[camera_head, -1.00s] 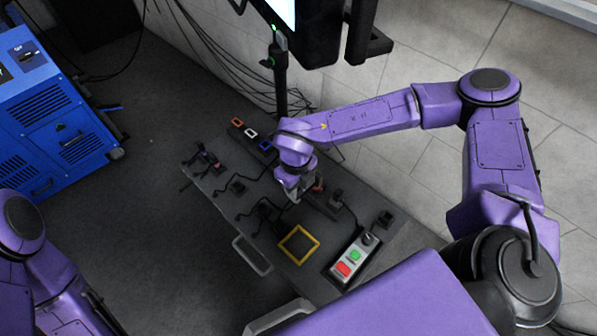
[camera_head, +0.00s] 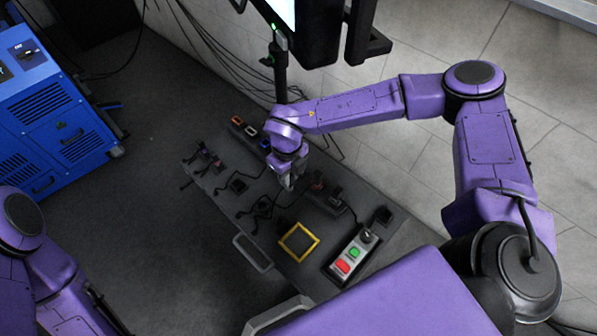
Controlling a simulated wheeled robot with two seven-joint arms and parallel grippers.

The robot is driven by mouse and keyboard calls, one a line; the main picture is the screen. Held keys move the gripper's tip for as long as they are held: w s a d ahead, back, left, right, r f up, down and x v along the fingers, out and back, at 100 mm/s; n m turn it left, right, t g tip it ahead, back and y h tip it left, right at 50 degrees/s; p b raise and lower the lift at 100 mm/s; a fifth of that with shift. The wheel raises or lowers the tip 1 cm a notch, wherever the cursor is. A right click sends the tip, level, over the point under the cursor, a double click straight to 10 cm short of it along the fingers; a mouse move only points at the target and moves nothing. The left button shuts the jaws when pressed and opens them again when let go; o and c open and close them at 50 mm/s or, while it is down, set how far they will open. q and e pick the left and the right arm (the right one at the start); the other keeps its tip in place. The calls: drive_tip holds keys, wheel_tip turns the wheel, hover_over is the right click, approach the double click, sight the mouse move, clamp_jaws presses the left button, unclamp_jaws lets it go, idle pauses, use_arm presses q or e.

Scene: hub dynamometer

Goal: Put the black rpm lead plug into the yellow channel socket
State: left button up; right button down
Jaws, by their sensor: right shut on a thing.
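My right gripper (camera_head: 288,184) is low over the grey bench, right of the coloured sockets. It is shut on a small dark thing that fits the black rpm lead plug; fingers and arm hide most of it. The sockets stand in a row at the bench's far end: an orange one (camera_head: 237,121), a white one (camera_head: 250,131) and a blue one (camera_head: 265,144). I cannot make out a yellow socket in that row; my right wrist covers the area beside the blue one. My left arm shows at the left edge, but its gripper is out of view.
A yellow square frame (camera_head: 299,242) lies on the bench (camera_head: 222,205). A control box (camera_head: 352,257) with green and red buttons is at the near right. Black plugs and leads lie left of my gripper. A monitor post (camera_head: 280,80) rises behind; a blue cabinet (camera_head: 55,115) stands left.

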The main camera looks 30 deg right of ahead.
drive_tip(key=shift+w+a, duration=0.25)
drive_tip(key=shift+w, duration=0.35)
drive_tip(key=shift+w+a, duration=0.2)
drive_tip(key=shift+w, duration=0.45)
drive_tip(key=shift+w+a, duration=0.25)
drive_tip(key=shift+w, duration=0.35)
drive_tip(key=shift+d, duration=0.15)
drive_tip(key=w+d+p, duration=0.2)
drive_tip(key=d, duration=0.5)
drive_tip(key=shift+w, duration=0.3)
drive_tip(key=shift+f, duration=0.45)
drive_tip(key=shift+f+b, duration=0.95)
drive_tip(key=shift+f, duration=0.5)
